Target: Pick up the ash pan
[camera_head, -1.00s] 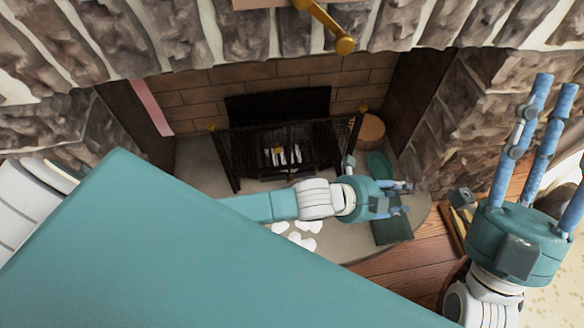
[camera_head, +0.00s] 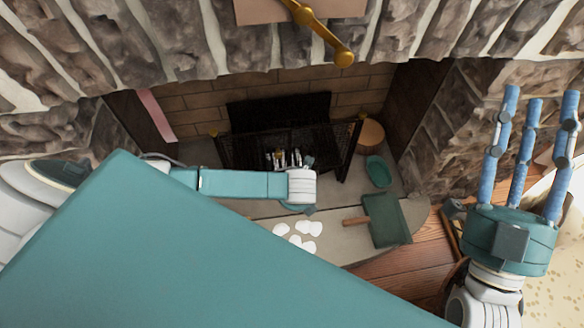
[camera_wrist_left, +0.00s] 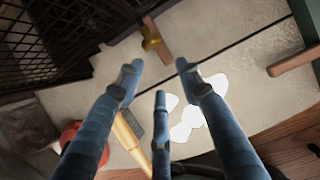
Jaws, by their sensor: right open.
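The ash pan, a dark green flat pan (camera_head: 386,219) with a short brown wooden handle (camera_head: 355,221), lies on the hearth in the head view. Its handle (camera_wrist_left: 296,60) and a bit of green show at the right edge of the left wrist view. My left gripper (camera_head: 309,208) points down over the hearth, left of the pan and apart from it, mostly hidden by its wrist in the head view. In the left wrist view its fingers (camera_wrist_left: 158,76) are spread with nothing between them. My right gripper (camera_head: 538,108) is open and empty, fingers upward, at the far right.
A fireplace grate (camera_head: 287,147) with a mesh screen stands behind. White pieces (camera_head: 300,238) lie on the hearth. A green oval dish (camera_head: 378,171) and a round wooden thing (camera_head: 371,132) sit right of the grate. A brush (camera_wrist_left: 131,128) shows in the left wrist view.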

